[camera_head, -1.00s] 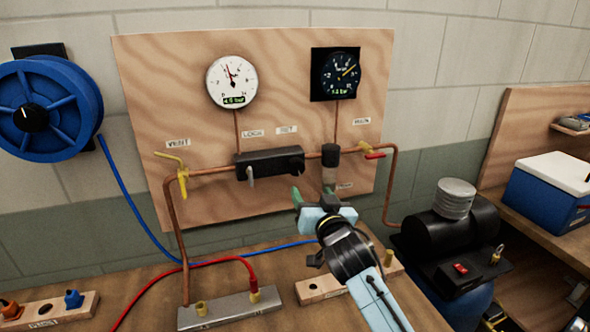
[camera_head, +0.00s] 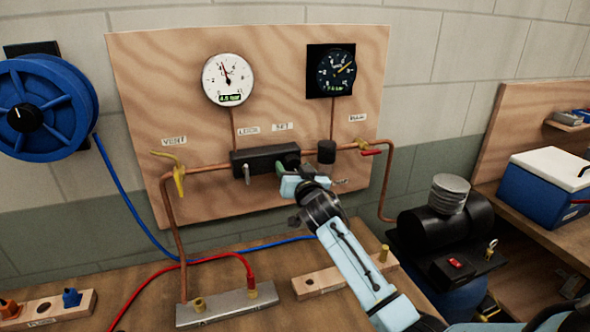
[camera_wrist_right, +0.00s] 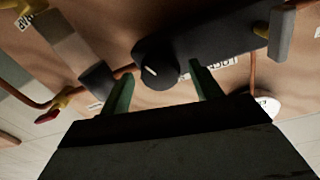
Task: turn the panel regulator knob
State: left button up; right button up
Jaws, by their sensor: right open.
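The regulator (camera_head: 262,158) is a dark block on the pipe of the wooden panel, below the LOCK and SET labels. In the right wrist view its round black knob (camera_wrist_right: 155,62) with a white mark shows between and just beyond the two green fingertips. I cannot tell whether they touch it. My right gripper (camera_head: 286,172) is open, at the right end of the regulator; it hides the knob in the head view. A small grey lever (camera_head: 246,174) hangs at the regulator's left. My left gripper is not in view.
A white gauge (camera_head: 229,80) and a black gauge (camera_head: 334,70) sit above. A yellow vent handle (camera_head: 179,178) is at left, a red valve handle (camera_head: 371,152) at right. A dark cylinder (camera_head: 326,152) is close right of my gripper. The bench below holds a manifold (camera_head: 225,307).

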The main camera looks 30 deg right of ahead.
jog(key=shift+c, duration=0.4)
jog(key=c, duration=0.9)
jog(key=shift+n, duration=0.4)
jog(key=n, duration=0.3)
jog(key=shift+n, duration=0.4)
jog(key=n+p, duration=0.1)
jog(key=n, duration=0.3)
jog(key=shift+d+n, duration=0.1)
jog(key=shift+n, duration=0.2)
jog(key=n, duration=0.4)
jog(key=shift+n+t+p, duration=0.3)
jog(key=shift+p, duration=0.05)
jog(key=shift+n+y, duration=0.3)
jog(key=shift+n, duration=1.7)
jog(key=shift+p, duration=0.3)
